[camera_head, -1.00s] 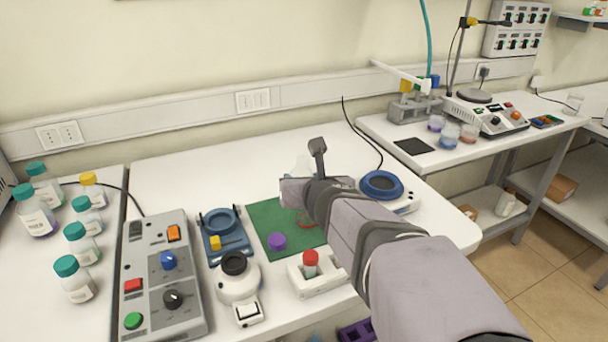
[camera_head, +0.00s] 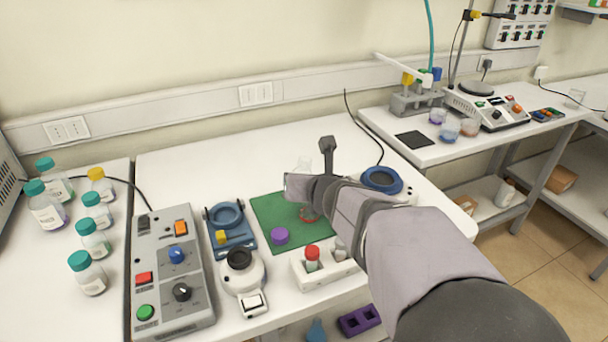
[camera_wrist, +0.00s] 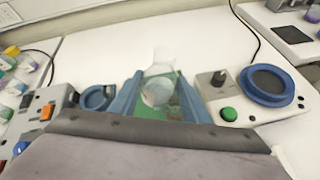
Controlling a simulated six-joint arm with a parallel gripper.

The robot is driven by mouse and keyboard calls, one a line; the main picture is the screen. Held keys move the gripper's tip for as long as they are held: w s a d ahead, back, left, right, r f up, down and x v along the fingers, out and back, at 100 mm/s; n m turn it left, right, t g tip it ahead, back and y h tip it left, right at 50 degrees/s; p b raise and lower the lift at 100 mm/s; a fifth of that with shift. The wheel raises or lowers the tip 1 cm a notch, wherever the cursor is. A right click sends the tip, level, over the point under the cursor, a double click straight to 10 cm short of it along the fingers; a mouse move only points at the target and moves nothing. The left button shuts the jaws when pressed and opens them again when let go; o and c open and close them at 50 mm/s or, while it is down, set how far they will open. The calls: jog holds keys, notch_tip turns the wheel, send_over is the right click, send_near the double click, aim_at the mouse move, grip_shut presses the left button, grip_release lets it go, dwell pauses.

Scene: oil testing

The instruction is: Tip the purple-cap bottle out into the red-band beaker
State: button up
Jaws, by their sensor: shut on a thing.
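My gripper (camera_wrist: 158,90) is shut on the clear glass bottle (camera_wrist: 157,91), with a blue finger on either side of it in the wrist view. The bottle's narrower neck points toward the top of that view. In the head view a faint part of the bottle (camera_head: 304,165) shows behind my wrist, above the green mat. The purple cap (camera_head: 279,235) lies off the bottle, on the mat's front left. The red-band beaker (camera_head: 308,214) stands on the mat, largely hidden by my wrist. I cannot tell whether liquid is flowing.
The green mat (camera_head: 268,208) lies mid-table. A white rack (camera_head: 325,276) with a red-capped tube stands in front of it. A blue-topped device (camera_head: 381,180) is to the right. A blue stand (camera_head: 228,222) and a control box (camera_head: 172,285) are left. Several teal-capped bottles stand far left.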

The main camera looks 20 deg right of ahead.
jog(key=shift+s+a+f+m+g+y+p, duration=0.1)
jog(key=shift+a+f+m+g+y+p, duration=0.3)
jog(key=shift+p, duration=1.15)
jog(key=shift+s+f+m+g+y+p, duration=0.15)
jog(key=shift+m+y+p, duration=0.4)
jog(key=shift+p, duration=1)
jog(key=shift+w+a+f+m+g+y+p, duration=0.1)
jog(key=shift+a+f+m+g+y+p, duration=0.35)
jog(key=shift+p, duration=1.1)
jog(key=shift+s+d+f+m+y+p, duration=0.1)
jog(key=shift+m+y+p, duration=0.35)
jog(key=shift+p, duration=0.75)
jog(key=shift+f+m+y+p, duration=0.1)
jog(key=shift+m+y+p, duration=0.15)
jog(key=shift+y+p, duration=0.6)
jog(key=shift+m+g+y+p, duration=0.3)
jog(key=shift+m+y+p, duration=0.1)
jog(key=shift+p, duration=1.25)
jog(key=shift+r+m+y+p, duration=0.1)
jog(key=shift+m+y+p, duration=0.35)
jog(key=shift+p, duration=0.4)
jog(key=shift+y+p, duration=0.3)
jog(key=shift+y, duration=0.05)
jog(key=shift+r+m+p, duration=0.1)
jog(key=shift+m+p, duration=0.15)
jog(key=shift+p, duration=0.1)
